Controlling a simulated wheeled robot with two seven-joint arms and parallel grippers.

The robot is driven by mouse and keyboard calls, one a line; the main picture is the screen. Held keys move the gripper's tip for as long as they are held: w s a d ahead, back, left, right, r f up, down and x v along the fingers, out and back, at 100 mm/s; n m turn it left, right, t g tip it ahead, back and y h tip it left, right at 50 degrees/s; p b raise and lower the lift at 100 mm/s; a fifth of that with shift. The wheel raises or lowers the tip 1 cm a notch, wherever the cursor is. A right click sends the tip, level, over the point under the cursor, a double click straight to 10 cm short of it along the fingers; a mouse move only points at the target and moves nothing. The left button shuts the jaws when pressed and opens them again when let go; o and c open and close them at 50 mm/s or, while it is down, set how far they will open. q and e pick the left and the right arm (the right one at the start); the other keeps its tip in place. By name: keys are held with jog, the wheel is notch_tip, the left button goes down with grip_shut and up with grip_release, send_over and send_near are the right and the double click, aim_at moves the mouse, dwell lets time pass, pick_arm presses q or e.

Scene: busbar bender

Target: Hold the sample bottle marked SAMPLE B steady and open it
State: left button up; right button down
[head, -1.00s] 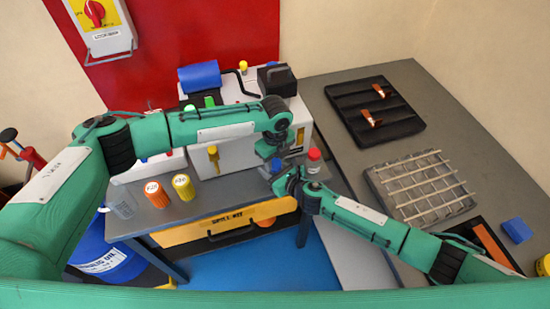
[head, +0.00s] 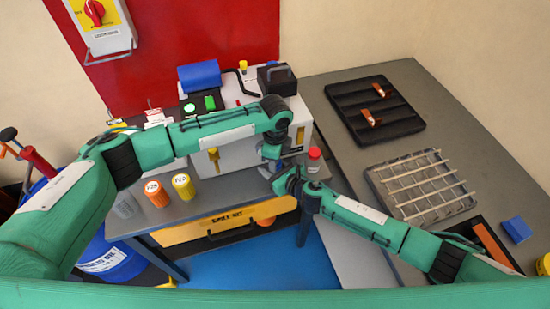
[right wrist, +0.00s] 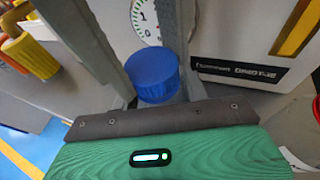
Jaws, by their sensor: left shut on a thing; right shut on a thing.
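In the head view my left gripper (head: 271,152) is above my right gripper (head: 284,178), at the front of the white machine. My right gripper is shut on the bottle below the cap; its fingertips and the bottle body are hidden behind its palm. No SAMPLE B label is readable. I cannot tell whether the cap still sits on the bottle. A red-capped bottle (head: 314,158) stands just right.
An orange jar (head: 157,193) and a yellow jar (head: 183,186) stand on the grey bench at left. The white machine (head: 240,155) is close behind the grippers. A black tray (head: 352,108) and a wire rack (head: 391,191) lie on the right table.

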pick_arm(q)
jog(key=o, duration=1.1)
jog(key=shift+c, duration=0.2)
jog(key=shift+r, duration=2.3)
pick_arm(e)
jog(key=c, duration=0.7)
grip_release()
jog(key=shift+o, duration=0.2)
